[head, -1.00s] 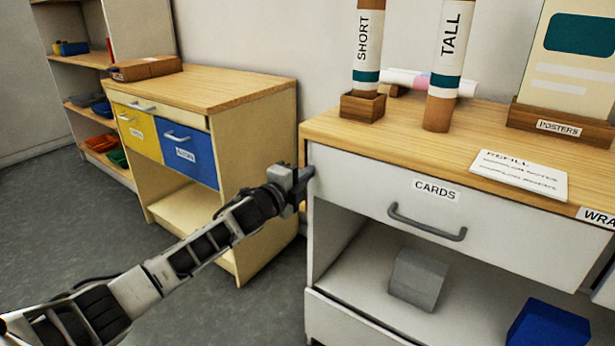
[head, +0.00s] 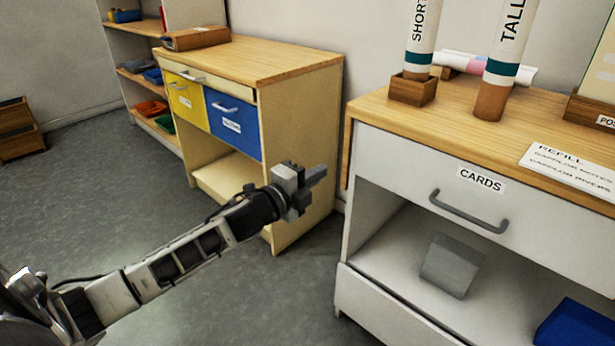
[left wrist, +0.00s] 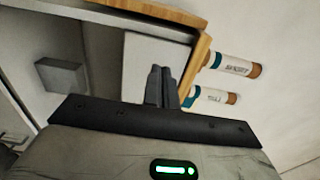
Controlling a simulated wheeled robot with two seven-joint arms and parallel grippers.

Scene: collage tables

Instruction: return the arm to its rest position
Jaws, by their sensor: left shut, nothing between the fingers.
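My left arm comes in from the left in the head view, stretched out over the floor. Its gripper (head: 312,177) is shut and empty, in front of the gap between the two cabinets, left of the white cabinet (head: 345,302). In the left wrist view the two dark fingers (left wrist: 160,87) are together, with nothing between them. Behind them there show a cabinet's wooden top edge and the labelled tubes. My right gripper is in neither view.
The white cabinet has a shut CARDS drawer (head: 432,190) and an open shelf with a grey block (head: 452,266) and a blue bin (head: 578,328). SHORT (head: 420,40) and TALL (head: 503,60) tubes stand on top. A wooden cabinet (head: 300,150) stands behind the arm. Grey floor (head: 70,210) is free at left.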

